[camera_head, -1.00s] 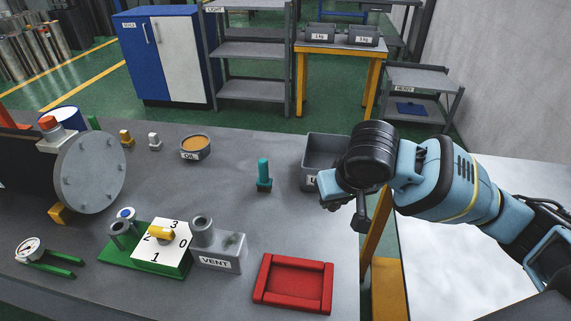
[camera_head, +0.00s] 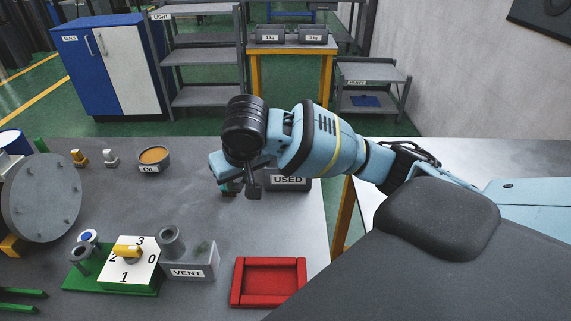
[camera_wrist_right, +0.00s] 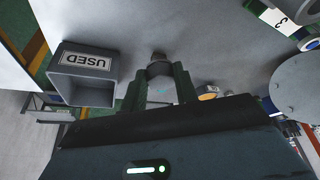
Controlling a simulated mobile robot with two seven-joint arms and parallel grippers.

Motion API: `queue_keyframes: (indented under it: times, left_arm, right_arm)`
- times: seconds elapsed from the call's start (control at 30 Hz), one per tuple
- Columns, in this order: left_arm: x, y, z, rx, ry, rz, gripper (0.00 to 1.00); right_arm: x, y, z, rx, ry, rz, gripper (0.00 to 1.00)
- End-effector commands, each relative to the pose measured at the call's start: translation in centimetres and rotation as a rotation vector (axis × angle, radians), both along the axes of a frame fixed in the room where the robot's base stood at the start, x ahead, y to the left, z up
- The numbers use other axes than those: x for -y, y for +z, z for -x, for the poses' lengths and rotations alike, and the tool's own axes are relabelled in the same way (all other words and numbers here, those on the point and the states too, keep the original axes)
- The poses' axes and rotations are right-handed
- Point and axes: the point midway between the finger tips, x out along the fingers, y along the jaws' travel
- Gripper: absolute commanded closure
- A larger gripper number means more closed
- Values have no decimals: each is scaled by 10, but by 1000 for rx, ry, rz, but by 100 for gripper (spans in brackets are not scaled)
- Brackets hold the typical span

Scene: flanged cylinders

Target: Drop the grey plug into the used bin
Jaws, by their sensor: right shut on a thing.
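My right gripper (camera_head: 252,186) is over the table's right part, just left of the used bin (camera_head: 288,184) in the head view. In the right wrist view the gripper (camera_wrist_right: 159,78) is shut on a small grey piece, the grey plug (camera_wrist_right: 158,66), between its fingertips; the fingers hide part of it. The grey used bin, labelled USED, shows in the right wrist view (camera_wrist_right: 84,97), off to the left of the fingers. My right wrist hides part of the bin in the head view. My left gripper is not in view.
A red tray (camera_head: 237,285), the grey VENT block (camera_head: 190,268), a numbered dial (camera_head: 128,272) and an OIL pot (camera_head: 153,166) stand on the table. The middle of the table is clear.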

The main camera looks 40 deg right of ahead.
Motion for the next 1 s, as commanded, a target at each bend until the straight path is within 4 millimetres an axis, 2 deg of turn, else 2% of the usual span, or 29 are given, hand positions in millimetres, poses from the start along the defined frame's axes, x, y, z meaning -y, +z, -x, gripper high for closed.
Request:
queue_keyframes:
  times: [0.03,0.1,0.3,0.5,0.6,0.77,1.0]
  left_arm:
    - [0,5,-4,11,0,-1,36]
    - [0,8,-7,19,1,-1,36]
    - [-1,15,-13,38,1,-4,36]
    - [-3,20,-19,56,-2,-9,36]
    - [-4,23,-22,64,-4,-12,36]
    - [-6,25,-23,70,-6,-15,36]
    - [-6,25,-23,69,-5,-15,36]
  right_arm:
    - [16,11,-13,7,-50,-2,95]
    - [39,20,-30,7,-117,-2,95]
    - [114,44,-64,6,-310,-4,95]
    - [184,57,-77,5,-476,-4,95]
    - [209,60,-78,4,-533,-2,95]
    - [230,60,-77,3,-580,0,95]
    - [233,58,-77,3,-588,1,95]
